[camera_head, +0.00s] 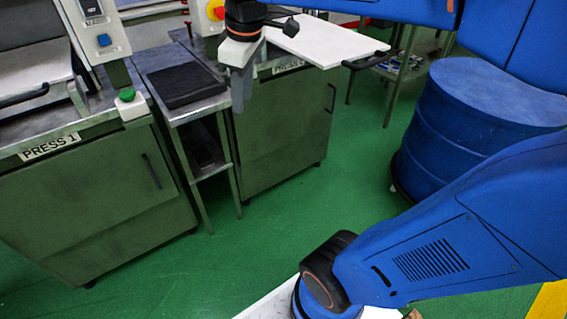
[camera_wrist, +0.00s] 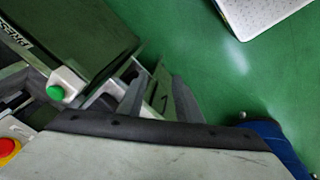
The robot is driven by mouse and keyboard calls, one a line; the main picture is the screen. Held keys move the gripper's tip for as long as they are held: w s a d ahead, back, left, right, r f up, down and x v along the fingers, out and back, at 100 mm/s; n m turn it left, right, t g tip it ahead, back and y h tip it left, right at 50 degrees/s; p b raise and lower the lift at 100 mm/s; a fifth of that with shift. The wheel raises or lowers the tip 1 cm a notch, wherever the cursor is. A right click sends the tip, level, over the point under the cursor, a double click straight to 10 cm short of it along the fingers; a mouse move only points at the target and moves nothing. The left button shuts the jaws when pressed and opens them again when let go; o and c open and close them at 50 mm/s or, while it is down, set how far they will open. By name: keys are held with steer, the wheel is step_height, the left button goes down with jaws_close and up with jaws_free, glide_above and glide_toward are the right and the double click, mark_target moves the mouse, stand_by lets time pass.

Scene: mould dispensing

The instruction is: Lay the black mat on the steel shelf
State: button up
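The black mat (camera_head: 186,84) is a dark ridged slab. It lies on top of the steel shelf (camera_head: 206,106), a narrow stand between two green presses. My gripper (camera_head: 240,100) hangs just right of the mat, fingers pointing down, apart from it as far as the head view shows. In the wrist view the two grey fingers (camera_wrist: 158,98) are spread with a gap between them, and I see no mat held there.
Press 1 (camera_head: 85,195) stands left of the shelf and Press 2 (camera_head: 285,130) right of it. A white board (camera_head: 330,42) with a black handle juts from Press 2 beside my gripper. A blue drum (camera_head: 440,130) stands at right. Green floor (camera_head: 290,225) in front is clear.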

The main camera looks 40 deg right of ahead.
steer(key=s+d+f+m+t, duration=0.2)
steer(key=s+f+m, duration=0.6)
steer(key=s+f, duration=0.4)
steer(key=shift+s+f, duration=0.4)
steer(key=shift+s, duration=0.25)
